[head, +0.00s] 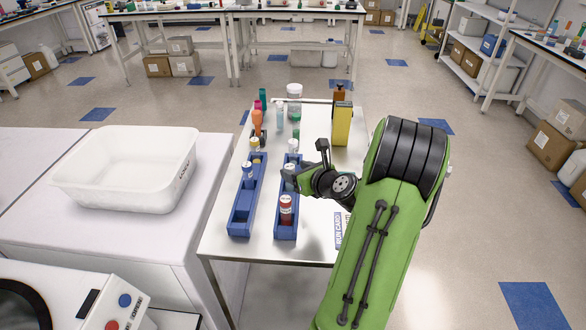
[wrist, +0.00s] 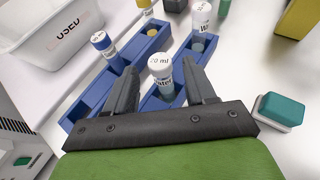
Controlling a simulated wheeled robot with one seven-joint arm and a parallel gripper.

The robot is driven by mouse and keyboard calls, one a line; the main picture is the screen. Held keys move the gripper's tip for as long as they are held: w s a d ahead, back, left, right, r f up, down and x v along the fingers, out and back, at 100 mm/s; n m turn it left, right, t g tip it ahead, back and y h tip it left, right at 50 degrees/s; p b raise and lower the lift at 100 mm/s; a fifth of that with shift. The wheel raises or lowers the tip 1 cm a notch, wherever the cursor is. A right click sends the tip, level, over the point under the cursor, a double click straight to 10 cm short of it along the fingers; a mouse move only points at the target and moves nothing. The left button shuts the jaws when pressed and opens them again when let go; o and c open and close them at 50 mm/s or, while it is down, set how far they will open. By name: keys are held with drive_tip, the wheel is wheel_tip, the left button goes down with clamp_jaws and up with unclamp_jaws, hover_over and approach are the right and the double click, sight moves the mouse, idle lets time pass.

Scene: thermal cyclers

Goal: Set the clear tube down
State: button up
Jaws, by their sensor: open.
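The clear tube (wrist: 166,88) has a white cap marked "20 ml" and pale bluish liquid. It stands roughly upright in the right blue rack (wrist: 150,107), which also shows in the head view (head: 284,233). My gripper (wrist: 161,72) is open, with one finger on each side of the tube; I cannot tell whether either finger touches it. In the head view my gripper (head: 297,175) is over the middle of that rack and hides most of the tube there.
A red tube (head: 286,212) stands in the rack's near end. The left blue rack (head: 240,219) runs parallel, holding a white-capped tube (head: 248,173). Bottles and a yellow box (head: 342,126) stand farther back. A white bin (head: 125,185) is left. A teal-topped block (wrist: 281,109) lies right.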

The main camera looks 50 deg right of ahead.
drive_tip(key=p+v, duration=0.1)
drive_tip(key=v, duration=0.9)
drive_tip(key=w+a+r+n+g+y, duration=0.1)
drive_tip(key=w+a+n+g+y, duration=0.15)
drive_tip(key=a+n, duration=0.85)
drive_tip(key=w+a+n+g+y, duration=0.1)
drive_tip(key=a+n+g+y, duration=0.15)
drive_tip(key=a+n, duration=0.85)
drive_tip(key=s+a+r+n+g+h, duration=0.1)
drive_tip(key=s+a+r+n, duration=0.1)
drive_tip(key=s+a+n, duration=0.2)
drive_tip(key=s+a+r+n+g, duration=0.1)
drive_tip(key=s+a+r+n, duration=0.2)
drive_tip(key=s+n, duration=0.6)
drive_tip(key=a+n, duration=0.1)
drive_tip(key=n, duration=0.2)
drive_tip(key=shift+n+h, duration=0.4)
drive_tip(key=shift+w, duration=0.1)
wheel_tip(320, 180, up, 5)
drive_tip(key=p, duration=0.5)
drive_tip(key=shift+f, duration=0.1)
